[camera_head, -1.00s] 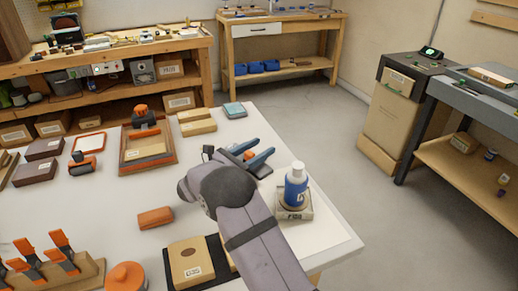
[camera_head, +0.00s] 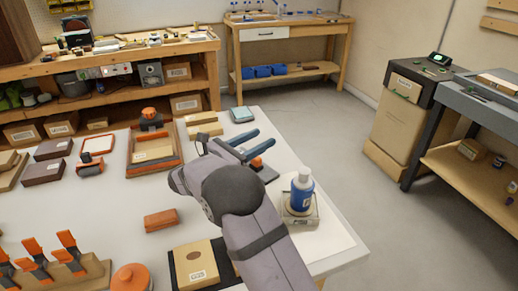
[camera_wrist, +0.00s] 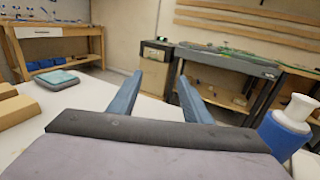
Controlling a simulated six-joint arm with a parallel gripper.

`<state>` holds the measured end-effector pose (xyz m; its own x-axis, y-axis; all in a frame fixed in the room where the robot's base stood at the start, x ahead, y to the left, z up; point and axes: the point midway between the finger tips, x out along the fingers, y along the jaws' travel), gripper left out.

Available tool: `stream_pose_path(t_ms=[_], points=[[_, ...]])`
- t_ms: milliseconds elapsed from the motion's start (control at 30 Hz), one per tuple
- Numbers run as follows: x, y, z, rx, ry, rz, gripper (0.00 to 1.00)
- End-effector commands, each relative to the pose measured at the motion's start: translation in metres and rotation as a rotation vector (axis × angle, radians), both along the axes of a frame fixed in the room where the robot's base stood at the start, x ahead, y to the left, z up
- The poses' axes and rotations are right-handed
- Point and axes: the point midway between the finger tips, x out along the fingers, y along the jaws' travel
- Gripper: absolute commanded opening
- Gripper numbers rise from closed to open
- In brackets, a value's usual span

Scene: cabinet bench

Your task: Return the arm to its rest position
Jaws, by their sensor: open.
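My gripper (camera_head: 256,146) is open, with its two blue fingers apart above the far right part of the white bench top. Nothing is between the fingers in the wrist view (camera_wrist: 160,97). The grey arm comes in from the lower right in the head view and hides part of the bench. A blue bottle with a white cap (camera_head: 301,192) stands upright on a small stand just right of the arm. It also shows close at the right edge of the wrist view (camera_wrist: 286,130). An orange-topped item (camera_head: 257,163) lies beyond the wrist, partly hidden.
Close by are a teal-topped box (camera_head: 243,114), tan blocks (camera_head: 203,124), an orange block (camera_head: 161,220) and a tan box on a black mat (camera_head: 196,262). Orange clamps (camera_head: 68,253) stand at lower left. A wooden tray (camera_head: 154,150) lies farther back.

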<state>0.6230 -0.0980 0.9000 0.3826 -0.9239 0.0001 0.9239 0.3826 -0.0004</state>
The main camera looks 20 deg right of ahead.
Motion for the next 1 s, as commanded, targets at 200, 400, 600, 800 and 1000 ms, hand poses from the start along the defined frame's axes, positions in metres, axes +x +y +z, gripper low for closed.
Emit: stream_pose_path(t_ms=[200, 400, 600, 800, 1000], points=[[0.0, 0.0, 0.009, 0.0, -0.001, 0.0, 0.45], [0.0, 0.0, 0.009, 0.0, -0.001, 0.0, 0.45], [0.0, 0.0, 0.009, 0.0, 0.0, 0.0, 0.45], [-0.016, -0.009, 0.016, 0.117, -0.02, -0.03, 0.45], [-0.067, -0.016, 0.022, 0.47, -0.106, -0.14, 0.45]])
